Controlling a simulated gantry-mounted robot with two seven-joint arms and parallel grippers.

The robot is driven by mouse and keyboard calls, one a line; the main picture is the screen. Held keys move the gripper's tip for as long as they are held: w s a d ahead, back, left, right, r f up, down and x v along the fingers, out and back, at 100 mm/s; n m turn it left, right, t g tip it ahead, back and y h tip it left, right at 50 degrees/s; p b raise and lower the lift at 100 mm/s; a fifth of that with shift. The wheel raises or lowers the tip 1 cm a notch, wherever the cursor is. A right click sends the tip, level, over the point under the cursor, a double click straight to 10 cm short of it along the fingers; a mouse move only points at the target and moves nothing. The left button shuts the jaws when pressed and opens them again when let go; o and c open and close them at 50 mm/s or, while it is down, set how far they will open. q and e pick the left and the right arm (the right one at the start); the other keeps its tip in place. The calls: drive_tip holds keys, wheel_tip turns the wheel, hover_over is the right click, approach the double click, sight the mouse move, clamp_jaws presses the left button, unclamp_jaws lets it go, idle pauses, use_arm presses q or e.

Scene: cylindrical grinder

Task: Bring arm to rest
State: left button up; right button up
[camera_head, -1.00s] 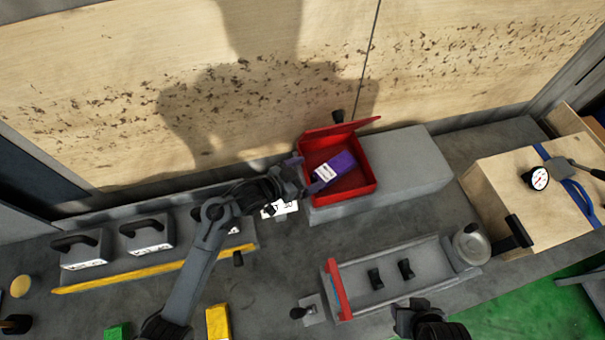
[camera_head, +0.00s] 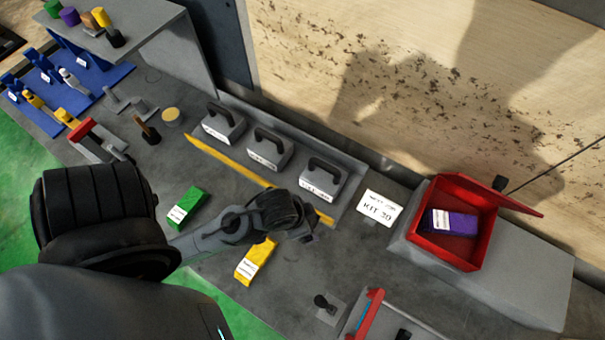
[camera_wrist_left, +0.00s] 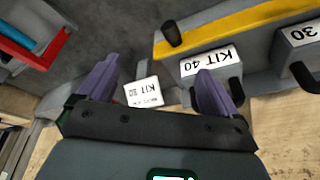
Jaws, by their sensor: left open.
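My left arm comes in from the lower left. Its gripper (camera_head: 312,232) hangs over the grey bench beside a yellow box (camera_head: 256,260), at the front of the row of handled grey kit blocks. In the left wrist view the two purple fingers (camera_wrist_left: 157,88) stand wide apart with nothing between them. A white kit card (camera_wrist_left: 142,92) shows beyond the gap; it also shows in the head view (camera_head: 380,208). The open red box (camera_head: 478,245) sits to the right with a purple box (camera_head: 452,222) lying inside it, clear of the gripper. My right gripper is out of view.
Handled kit blocks (camera_head: 268,150) stand behind a yellow strip (camera_head: 228,160). A green box (camera_head: 187,207) lies on the bench at left. A red-ended fixture (camera_head: 370,312) is at the front right. Blue racks (camera_head: 75,80) are at far left.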

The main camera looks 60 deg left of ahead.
use_arm(q)
drive_tip(key=shift+s+r, duration=0.15)
drive_tip(key=shift+s, duration=0.35)
drive_tip(key=shift+r, duration=0.1)
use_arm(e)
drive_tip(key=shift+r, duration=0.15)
